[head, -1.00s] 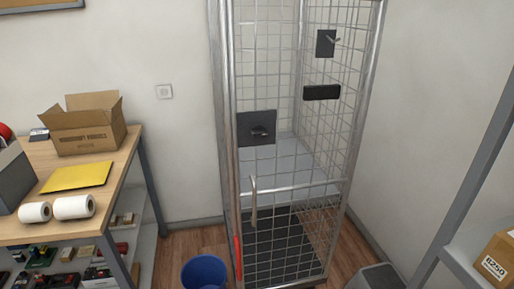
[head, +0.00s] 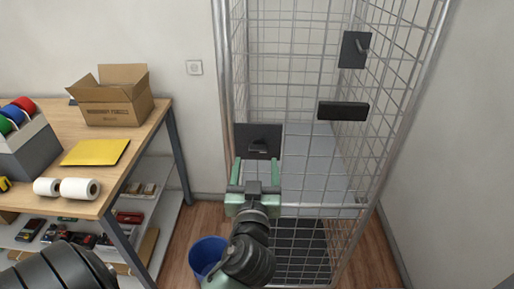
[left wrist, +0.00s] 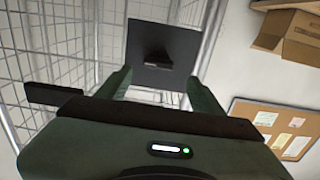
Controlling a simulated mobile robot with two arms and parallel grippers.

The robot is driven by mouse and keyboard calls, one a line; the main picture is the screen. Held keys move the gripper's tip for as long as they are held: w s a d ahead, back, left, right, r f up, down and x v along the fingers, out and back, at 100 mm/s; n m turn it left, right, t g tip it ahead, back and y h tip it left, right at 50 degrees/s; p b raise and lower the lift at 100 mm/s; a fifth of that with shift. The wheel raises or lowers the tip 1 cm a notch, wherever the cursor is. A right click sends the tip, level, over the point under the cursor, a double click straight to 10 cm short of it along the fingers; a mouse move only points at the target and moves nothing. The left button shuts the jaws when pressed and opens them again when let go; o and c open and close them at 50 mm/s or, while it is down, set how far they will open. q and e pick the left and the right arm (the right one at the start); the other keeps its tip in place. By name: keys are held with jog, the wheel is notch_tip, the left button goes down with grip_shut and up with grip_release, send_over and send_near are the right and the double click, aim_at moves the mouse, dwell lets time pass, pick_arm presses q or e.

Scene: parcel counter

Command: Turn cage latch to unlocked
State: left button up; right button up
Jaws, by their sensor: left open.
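The wire roll cage (head: 300,60) stands against the wall in the head view. A dark square latch plate (head: 243,133) with a small dark latch handle (head: 258,146) is on its front left side. In the left wrist view the plate (left wrist: 150,40) and the handle (left wrist: 157,62) lie straight ahead between the fingers. My left gripper (head: 257,168) is open, its two green fingers apart just below and in front of the handle. I see no contact with the handle. My right gripper is not in view.
A second dark plate with a lever (head: 354,50) and a dark bar (head: 343,111) are on the cage's right side. A blue bin (head: 207,254) stands on the floor left of my arm. A wooden table (head: 140,135) with a cardboard box (head: 112,97) is at left.

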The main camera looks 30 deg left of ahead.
aim_at(259, 152)
pick_arm(q)
jog(key=p+x, duration=0.1)
jog(key=x, duration=0.3)
jog(key=shift+w, duration=0.45)
jog(key=shift+w+a+f+p, duration=0.1)
jog(key=shift+w+a+p, duration=0.3)
jog(key=shift+w, duration=0.05)
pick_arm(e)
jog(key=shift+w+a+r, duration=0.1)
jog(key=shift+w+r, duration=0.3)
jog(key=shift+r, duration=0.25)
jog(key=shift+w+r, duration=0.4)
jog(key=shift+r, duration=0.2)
pick_arm(q)
jog(key=c, duration=1.3)
jog(key=shift+c, duration=0.5)
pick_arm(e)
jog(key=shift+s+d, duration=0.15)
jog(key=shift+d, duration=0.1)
